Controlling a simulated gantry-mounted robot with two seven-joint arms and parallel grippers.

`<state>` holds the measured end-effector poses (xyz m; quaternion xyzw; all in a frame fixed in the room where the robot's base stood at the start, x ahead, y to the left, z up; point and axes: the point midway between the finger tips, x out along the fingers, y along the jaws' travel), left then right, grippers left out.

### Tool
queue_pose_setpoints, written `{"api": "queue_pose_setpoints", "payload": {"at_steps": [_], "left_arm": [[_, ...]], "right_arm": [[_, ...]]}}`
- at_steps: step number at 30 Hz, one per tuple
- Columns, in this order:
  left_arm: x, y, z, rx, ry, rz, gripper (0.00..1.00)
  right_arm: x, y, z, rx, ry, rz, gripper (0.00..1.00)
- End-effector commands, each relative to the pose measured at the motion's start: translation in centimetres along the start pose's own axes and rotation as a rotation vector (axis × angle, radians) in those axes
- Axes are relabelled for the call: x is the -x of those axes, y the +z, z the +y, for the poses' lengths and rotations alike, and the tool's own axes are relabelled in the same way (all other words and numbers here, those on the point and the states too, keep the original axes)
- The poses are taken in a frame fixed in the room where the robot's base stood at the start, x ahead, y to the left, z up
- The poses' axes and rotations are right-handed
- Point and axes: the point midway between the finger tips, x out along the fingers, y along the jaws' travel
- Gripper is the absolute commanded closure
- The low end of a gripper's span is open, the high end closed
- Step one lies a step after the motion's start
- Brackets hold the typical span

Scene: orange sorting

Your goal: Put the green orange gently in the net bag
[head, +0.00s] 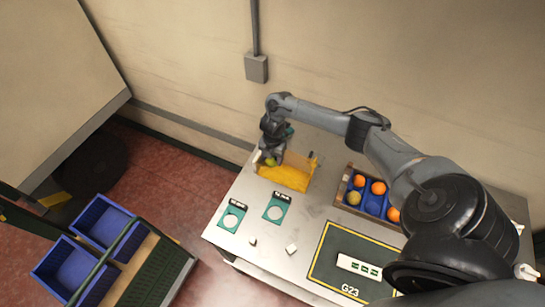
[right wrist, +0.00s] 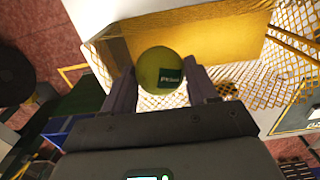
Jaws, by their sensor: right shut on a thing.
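The green orange (head: 271,161) is between the fingers of my right gripper (head: 268,158) at the left end of the net bag. In the right wrist view the green orange (right wrist: 160,70), with a dark label, sits between the two fingers of the gripper (right wrist: 160,82). The yellow net bag (head: 286,177) lies on the table, held in a frame. Its mesh (right wrist: 118,19) shows beyond and below the fruit in the right wrist view. I cannot tell whether the orange touches the bag. My left gripper is not in view.
A crate (head: 343,187) with blue compartments holds several oranges to the right of the bag. Two green-and-white cards (head: 278,207) and small white blocks (head: 291,249) lie on the table (head: 305,222). Blue bins (head: 103,222) stand off its left side.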

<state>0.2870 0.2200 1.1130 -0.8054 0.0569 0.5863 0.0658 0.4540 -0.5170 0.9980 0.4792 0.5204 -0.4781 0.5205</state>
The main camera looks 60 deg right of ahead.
Motion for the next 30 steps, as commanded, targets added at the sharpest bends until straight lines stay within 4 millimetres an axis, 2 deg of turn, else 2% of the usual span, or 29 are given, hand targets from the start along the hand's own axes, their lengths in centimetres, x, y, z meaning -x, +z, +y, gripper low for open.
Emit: {"api": "queue_pose_setpoints", "payload": {"at_steps": [12,27,28,30], "left_arm": [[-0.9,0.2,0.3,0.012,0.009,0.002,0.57],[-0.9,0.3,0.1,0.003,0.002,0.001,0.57],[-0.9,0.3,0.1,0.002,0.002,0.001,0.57],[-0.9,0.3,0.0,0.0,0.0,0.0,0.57]], "right_arm": [[-1.2,0.0,0.0,-0.001,0.001,0.0,0.74],[-1.3,0.0,0.0,0.0,0.0,0.0,0.74],[-1.3,0.0,0.0,0.0,0.0,0.0,0.38],[-1.3,0.0,0.0,0.0,0.0,0.0,0.27]]}}
